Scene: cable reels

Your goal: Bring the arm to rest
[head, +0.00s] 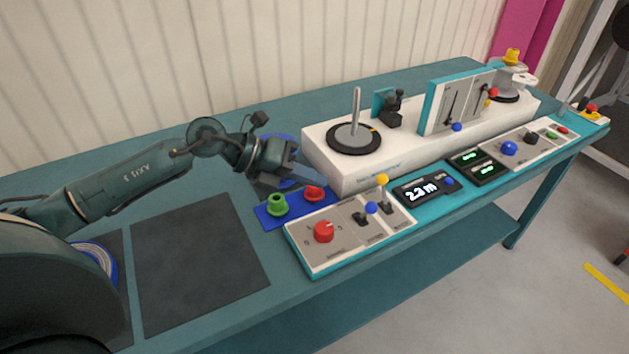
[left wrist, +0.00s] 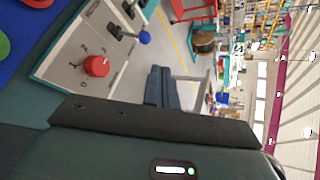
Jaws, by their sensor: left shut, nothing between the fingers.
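My left arm (head: 130,182) reaches in from the left over the teal bench. Its left gripper (head: 318,180) is shut and empty, above the blue plate with green and red buttons and beside the white machine's left end. In the left wrist view the closed fingers (left wrist: 162,86) point away from the camera with nothing between them. I cannot tell how high the gripper is above the blue plate. My right gripper is not in view.
A control panel (head: 340,249) with a red knob (head: 323,231) and levers stands right of the blue plate (head: 268,215). The white machine (head: 338,171) has a black disc with an upright pin (head: 356,118). A dark mat (head: 196,263) lies bare. A blue-rimmed reel (head: 105,262) is partly hidden.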

